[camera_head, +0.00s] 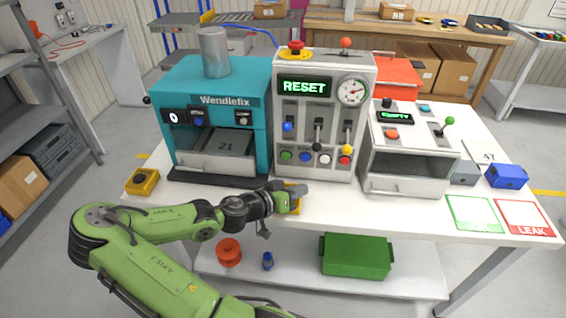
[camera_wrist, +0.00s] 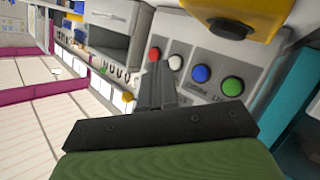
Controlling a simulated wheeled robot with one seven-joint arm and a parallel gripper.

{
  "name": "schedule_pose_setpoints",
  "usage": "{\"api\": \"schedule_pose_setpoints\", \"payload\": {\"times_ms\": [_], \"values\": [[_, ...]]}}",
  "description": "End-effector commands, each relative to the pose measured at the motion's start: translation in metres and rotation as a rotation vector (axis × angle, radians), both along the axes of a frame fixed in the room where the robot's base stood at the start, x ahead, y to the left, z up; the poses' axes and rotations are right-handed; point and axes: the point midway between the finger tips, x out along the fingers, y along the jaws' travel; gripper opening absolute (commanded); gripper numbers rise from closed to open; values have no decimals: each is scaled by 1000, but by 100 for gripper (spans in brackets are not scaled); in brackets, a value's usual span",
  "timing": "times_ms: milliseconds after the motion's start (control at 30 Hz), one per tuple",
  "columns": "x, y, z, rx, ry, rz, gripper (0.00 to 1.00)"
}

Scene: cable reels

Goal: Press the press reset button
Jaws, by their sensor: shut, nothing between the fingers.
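The grey control panel (camera_head: 314,115) stands in the middle of the table, its screen (camera_head: 304,87) reading RESET. Along its lower front is a row of round buttons: green (camera_head: 286,155), blue (camera_head: 305,157), white (camera_head: 325,158) and red (camera_head: 344,160). The wrist view also shows green (camera_wrist: 232,86), blue (camera_wrist: 201,74), white (camera_wrist: 175,61) and red (camera_wrist: 154,53). Their labels are too small to read, so I cannot tell which is the press reset. My gripper (camera_head: 301,191) is shut and empty, low before the panel. Its fingers (camera_wrist: 157,72) appear apart from the buttons.
A teal press (camera_head: 262,120) stands left of the panel, and a grey tester with a drawer (camera_head: 410,170) stands right. One yellow box (camera_head: 143,182) sits at the table's left; another (camera_wrist: 250,22) is close beside my gripper. Levers (camera_head: 317,135) stick out above the buttons.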

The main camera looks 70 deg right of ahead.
Motion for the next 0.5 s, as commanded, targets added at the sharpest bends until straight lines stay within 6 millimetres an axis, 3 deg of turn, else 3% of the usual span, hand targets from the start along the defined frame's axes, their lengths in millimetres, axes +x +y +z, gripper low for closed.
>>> {"api": "schedule_pose_setpoints", "payload": {"times_ms": [333,500], "values": [[0,-2,1,-4,2,1,0],[4,-18,3,-5,1,1,0]]}}
